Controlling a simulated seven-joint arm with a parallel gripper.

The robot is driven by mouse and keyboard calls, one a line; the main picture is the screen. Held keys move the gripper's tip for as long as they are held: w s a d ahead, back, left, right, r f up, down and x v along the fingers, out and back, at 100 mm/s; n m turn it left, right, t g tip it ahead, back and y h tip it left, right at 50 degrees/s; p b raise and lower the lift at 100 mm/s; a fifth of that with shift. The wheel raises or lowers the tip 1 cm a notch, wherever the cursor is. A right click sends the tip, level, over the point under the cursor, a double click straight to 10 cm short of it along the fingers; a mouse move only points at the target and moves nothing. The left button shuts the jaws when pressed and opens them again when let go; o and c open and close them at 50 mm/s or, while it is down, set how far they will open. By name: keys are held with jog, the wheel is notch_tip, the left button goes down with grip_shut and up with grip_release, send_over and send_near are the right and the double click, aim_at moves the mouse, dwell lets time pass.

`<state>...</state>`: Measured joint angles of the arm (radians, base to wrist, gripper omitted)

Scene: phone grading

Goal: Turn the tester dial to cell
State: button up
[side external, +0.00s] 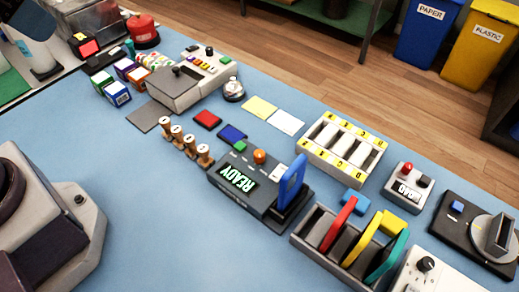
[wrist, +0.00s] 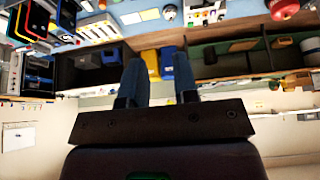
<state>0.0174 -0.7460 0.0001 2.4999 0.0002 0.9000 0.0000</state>
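A white box (side external: 398,282) with a black knob (side external: 425,264) stands at the bottom right edge of the side view, partly cut off. It looks like the tester with its dial, but its markings are too small to read. My gripper (wrist: 160,84) shows in the wrist view with its two fingers apart and nothing between them. It points out over the table toward the bins and shelves, not at the dial. The gripper does not show in the side view.
Beside the white box are a rack (side external: 312,251) with red, yellow and teal pieces, a black plate (side external: 451,233) with a round disc, and a small button box (side external: 407,188). A READY device (side external: 228,199) stands mid-table. The blue table front (side external: 190,245) is clear.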

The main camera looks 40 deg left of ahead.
jog(key=o, duration=0.3)
jog(key=w+d+f+g, duration=0.1)
jog(key=d, duration=0.1)
jog(key=w+d+f+m+g+h, duration=0.1)
jog(key=w+f, duration=0.1)
jog(key=w+d+f+g, duration=0.1)
jog(key=d+f, duration=0.1)
jog(key=shift+w+d+g, duration=0.25)
jog(key=shift+d+g, duration=0.05)
jog(key=shift+o, duration=0.2)
jog(key=n+g, duration=0.1)
jog(key=n, duration=1.3)
send_near(259, 152)
jog(key=shift+y, duration=0.4)
jog(key=f, duration=0.6)
jog(key=d+f, duration=0.1)
jog(key=f, duration=0.2)
jog(key=shift+w+f, duration=0.1)
jog(key=shift+w, duration=0.25)
jog(key=c, duration=0.9)
